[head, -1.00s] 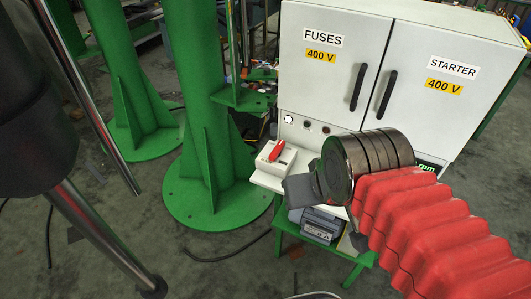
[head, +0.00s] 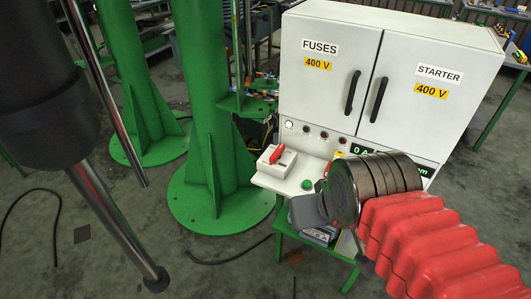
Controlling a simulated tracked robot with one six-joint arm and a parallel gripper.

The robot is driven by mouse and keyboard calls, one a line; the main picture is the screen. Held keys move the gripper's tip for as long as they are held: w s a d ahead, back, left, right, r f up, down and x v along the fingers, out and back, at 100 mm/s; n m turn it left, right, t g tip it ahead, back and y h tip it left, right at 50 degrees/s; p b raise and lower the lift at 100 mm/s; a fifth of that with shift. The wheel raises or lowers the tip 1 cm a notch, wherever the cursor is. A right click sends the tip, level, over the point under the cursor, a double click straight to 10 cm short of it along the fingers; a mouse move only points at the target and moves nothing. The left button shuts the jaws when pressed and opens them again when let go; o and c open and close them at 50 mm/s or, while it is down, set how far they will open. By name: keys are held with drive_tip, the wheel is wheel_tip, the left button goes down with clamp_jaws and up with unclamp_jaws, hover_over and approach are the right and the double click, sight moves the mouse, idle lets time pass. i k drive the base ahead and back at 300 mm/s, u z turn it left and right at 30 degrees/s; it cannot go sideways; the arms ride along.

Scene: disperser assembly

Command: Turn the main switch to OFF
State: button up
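The main switch is a small white box with a red handle (head: 277,155), on the left end of the white ledge of the control cabinet. My gripper (head: 303,212) is at the end of my red-sleeved arm, just right of and below the switch in the picture, and apart from it. Only a dark grey part of the gripper shows beyond the metal wrist, so its fingers cannot be made out. The lettering on the switch box is too small to read.
The white cabinet (head: 333,88) has two doors marked FUSES and STARTER with black handles. A green button (head: 307,185) sits on the ledge near my gripper. A green column (head: 208,110) stands left of the cabinet. Grey floor lies in front.

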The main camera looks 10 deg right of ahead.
sight(277, 155)
drive_tip(key=z, duration=0.1)
drive_tip(key=i, duration=0.95)
